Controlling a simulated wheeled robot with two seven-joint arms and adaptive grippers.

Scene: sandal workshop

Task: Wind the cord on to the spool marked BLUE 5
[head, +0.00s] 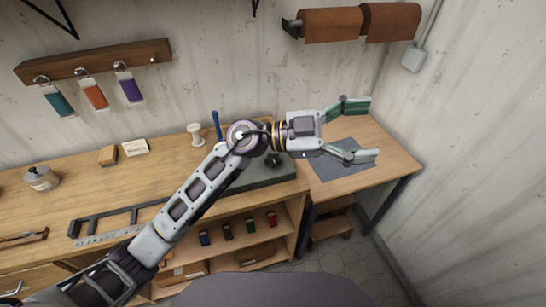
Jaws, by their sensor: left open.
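My left gripper (362,131) is open and empty, its two fingers spread over the right end of the bench, above a dark grey mat (340,160). A white spool-shaped object (195,133) stands at the back of the bench, left of my left arm; I can read no marking on it. On the shelf under the bench are several small coloured items, among them a blue one (204,238), a green one (250,226) and a red one (272,218). No label reading BLUE 5 is legible, and I cannot make out a loose cord. My right gripper is not in view.
A green-grey board (262,178) lies partly behind my left arm. A blue upright tool (216,124), a metal jar (41,178) and a black frame (95,226) are on the bench. Coloured tags (95,95) hang from a wall rail. Brown rolls (332,25) are mounted above.

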